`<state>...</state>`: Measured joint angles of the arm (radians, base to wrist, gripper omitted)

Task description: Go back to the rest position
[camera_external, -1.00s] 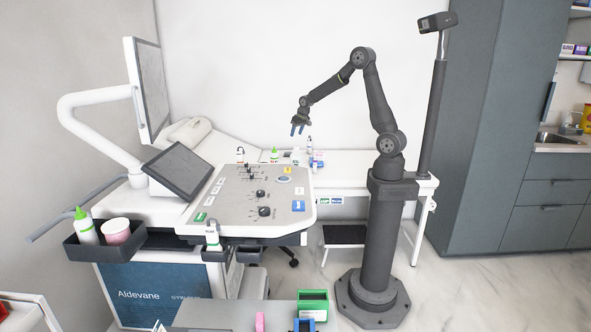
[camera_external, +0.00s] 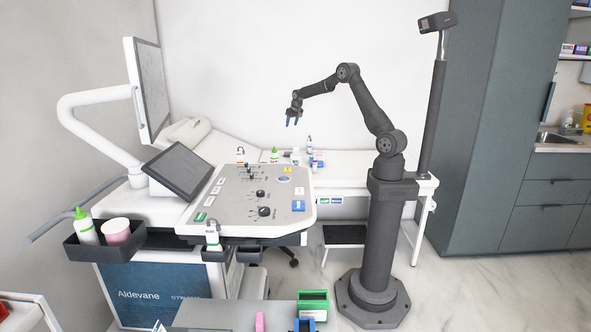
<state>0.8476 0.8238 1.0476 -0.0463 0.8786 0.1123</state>
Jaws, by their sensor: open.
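No object touches the gripper in this view.
Below my gripper stand several small bottles, one with a green cap (camera_external: 274,155), on the white table (camera_external: 365,162). The console panel (camera_external: 240,205), tilted screen (camera_external: 179,171) and upright monitor (camera_external: 148,90) are to the left. A grey cabinet (camera_external: 480,120) stands right. The air around the gripper is clear.

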